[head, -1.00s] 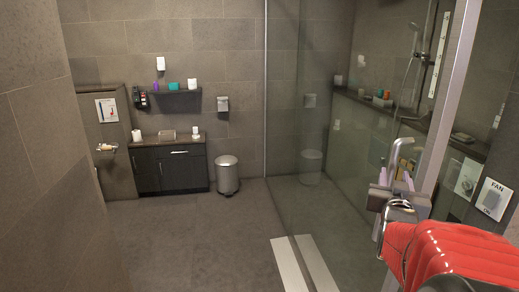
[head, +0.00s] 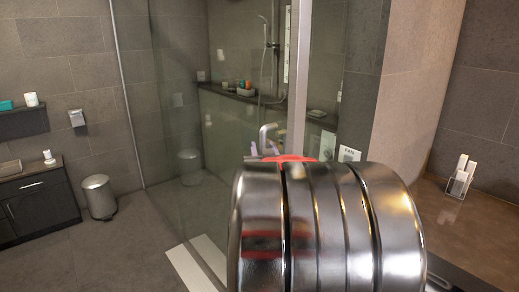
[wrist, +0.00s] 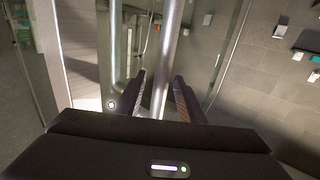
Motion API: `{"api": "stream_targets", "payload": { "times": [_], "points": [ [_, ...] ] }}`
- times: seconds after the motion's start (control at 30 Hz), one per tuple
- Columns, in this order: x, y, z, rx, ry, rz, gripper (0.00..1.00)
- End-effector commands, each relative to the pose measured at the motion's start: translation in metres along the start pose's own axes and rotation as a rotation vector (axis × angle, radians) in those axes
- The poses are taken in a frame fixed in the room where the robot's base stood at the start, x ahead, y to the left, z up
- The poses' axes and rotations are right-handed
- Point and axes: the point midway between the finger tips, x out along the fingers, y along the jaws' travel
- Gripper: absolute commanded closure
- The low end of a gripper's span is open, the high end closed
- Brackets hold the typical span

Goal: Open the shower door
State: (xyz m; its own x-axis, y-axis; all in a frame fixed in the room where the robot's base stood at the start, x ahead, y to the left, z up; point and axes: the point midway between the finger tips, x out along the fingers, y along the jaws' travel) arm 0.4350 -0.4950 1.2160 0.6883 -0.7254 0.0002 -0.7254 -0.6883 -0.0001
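The glass shower door (head: 225,130) is in the middle of the head view, beside an upright metal post (head: 301,60). I cannot tell whether it is shut or ajar. Its metal bar handle (head: 265,136) shows just above my arm; it also runs between my fingers in the wrist view (wrist: 168,60). My gripper (wrist: 160,82) is open, with one dark finger on each side of the handle and a visible gap to each. Contact cannot be made out. In the head view my silver arm link hides the gripper and the lower handle.
A bin (head: 99,196) and a dark cabinet (head: 38,203) stand at the left. White strips (head: 190,268) lie on the floor by the glass. A brown counter (head: 480,225) is close at the right. Open floor lies left of the door.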

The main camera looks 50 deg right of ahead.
Motion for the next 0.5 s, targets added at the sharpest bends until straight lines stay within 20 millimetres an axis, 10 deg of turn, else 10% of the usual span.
{"api": "stream_targets", "payload": {
  "times": [0.5],
  "points": [
    [-0.0002,-0.0012,0.0002,0.0,0.0,-0.002,0.95]
  ]
}}
